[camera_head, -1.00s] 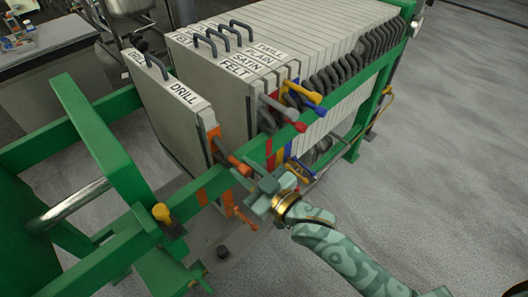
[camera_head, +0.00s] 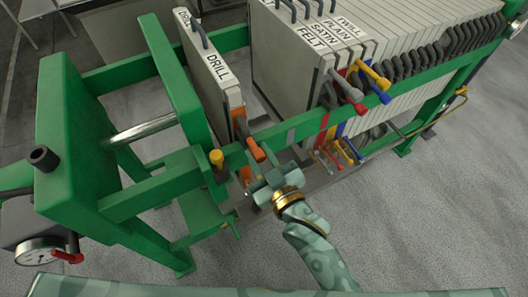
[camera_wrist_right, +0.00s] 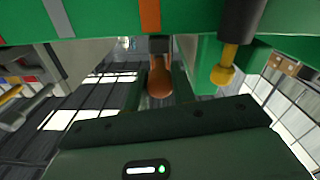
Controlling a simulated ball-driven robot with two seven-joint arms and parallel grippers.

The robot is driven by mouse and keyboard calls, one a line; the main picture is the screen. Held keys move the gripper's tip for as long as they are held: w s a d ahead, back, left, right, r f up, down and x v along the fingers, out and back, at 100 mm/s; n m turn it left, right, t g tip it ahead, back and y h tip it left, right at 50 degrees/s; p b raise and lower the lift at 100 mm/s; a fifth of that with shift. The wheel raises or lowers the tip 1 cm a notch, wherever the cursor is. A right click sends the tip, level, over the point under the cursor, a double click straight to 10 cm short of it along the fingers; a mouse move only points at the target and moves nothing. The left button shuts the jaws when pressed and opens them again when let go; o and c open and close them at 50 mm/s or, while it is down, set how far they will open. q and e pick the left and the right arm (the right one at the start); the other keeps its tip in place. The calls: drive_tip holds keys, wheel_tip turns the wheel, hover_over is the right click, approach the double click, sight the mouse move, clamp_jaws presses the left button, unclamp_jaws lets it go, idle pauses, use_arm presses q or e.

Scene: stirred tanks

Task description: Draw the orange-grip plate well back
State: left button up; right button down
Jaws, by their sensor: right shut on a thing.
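The orange-grip plate (camera_head: 208,72), labelled DRILL, stands upright in the green press frame, apart from the other plates. Its orange grip (camera_head: 255,149) sticks out over the near side rail (camera_head: 290,133). My right gripper (camera_head: 265,170) is shut on this grip from the near side and partly hides it. In the right wrist view the grip's rounded end (camera_wrist_right: 160,84) shows between the two dark fingers, just below an orange band (camera_wrist_right: 150,15) on the rail. My left gripper is not in view.
The plate pack, with the FELT plate (camera_head: 300,60) in front, stands to the right across a wide gap. A yellow-topped post (camera_head: 217,158) is close left of the orange grip. The green end plate (camera_head: 175,75) is further left. Bare floor (camera_head: 440,215) lies to the right.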

drive_tip(key=c, duration=1.2)
unclamp_jaws()
drive_tip(key=shift+o, duration=0.2)
drive_tip(key=shift+s, duration=0.1)
drive_tip(key=p+v, duration=0.2)
drive_tip(key=v, duration=1.4)
